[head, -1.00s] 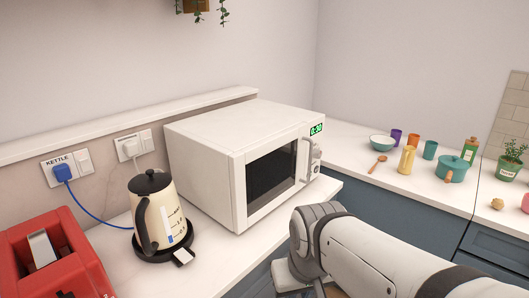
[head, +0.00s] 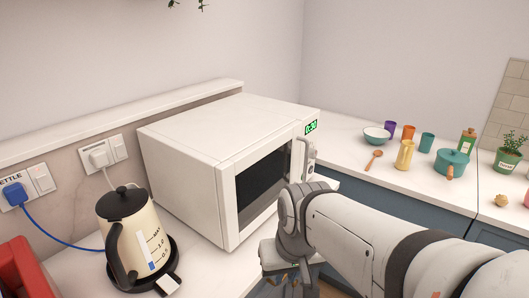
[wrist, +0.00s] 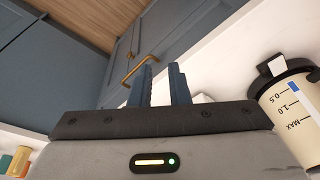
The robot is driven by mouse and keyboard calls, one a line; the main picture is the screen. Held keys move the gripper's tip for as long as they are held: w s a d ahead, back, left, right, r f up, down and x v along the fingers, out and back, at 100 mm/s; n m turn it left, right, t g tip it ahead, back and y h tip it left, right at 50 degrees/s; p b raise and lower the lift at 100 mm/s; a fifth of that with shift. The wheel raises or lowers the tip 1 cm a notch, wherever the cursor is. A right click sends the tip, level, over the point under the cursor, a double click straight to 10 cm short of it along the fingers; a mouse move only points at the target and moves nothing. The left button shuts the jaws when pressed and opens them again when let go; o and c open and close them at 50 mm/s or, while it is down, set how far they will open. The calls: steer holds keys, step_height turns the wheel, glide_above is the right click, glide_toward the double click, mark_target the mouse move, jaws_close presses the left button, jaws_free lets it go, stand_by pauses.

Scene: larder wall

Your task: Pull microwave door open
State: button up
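The white microwave (head: 190,135) stands on the counter with its door (head: 262,190) shut. The door has a dark window and an upright pale handle (head: 306,158) at its right side, under a green lit display. My arm crosses in front of the microwave's lower right, and my gripper hangs low before the counter edge, below the handle and apart from it. In the wrist view the two dark blue fingers of my gripper (wrist: 162,72) stand apart with an empty gap. Their tips are largely hidden by my arm in the head view.
A cream kettle (head: 133,238) stands left of the microwave, with a red appliance (head: 22,272) at the lower left. A bowl (head: 377,135), cups and a teal pot (head: 452,162) stand on the right counter. Blue cabinets with a brass handle (wrist: 132,65) lie below.

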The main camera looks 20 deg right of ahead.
mark_target(306, 163)
steer(key=w+d+m+t+y+b, duration=0.25)
steer(key=w+m+y, duration=0.65)
steer(key=w+m, duration=0.85)
steer(key=w+d+r+m+t+h, duration=0.1)
steer(key=w+d+m+t, duration=0.5)
steer(key=d, duration=0.4)
steer(key=w+d+m+t+h, duration=0.1)
steer(key=w+d+m+t, duration=0.5)
steer(key=d, duration=0.4)
steer(key=shift+m+g, duration=0.25)
steer(key=shift+g, duration=0.1)
steer(key=x, duration=0.7)
steer(key=shift+s+a, duration=0.1)
steer(key=shift+a, duration=0.15)
steer(key=shift+c, duration=0.2)
jaws_close()
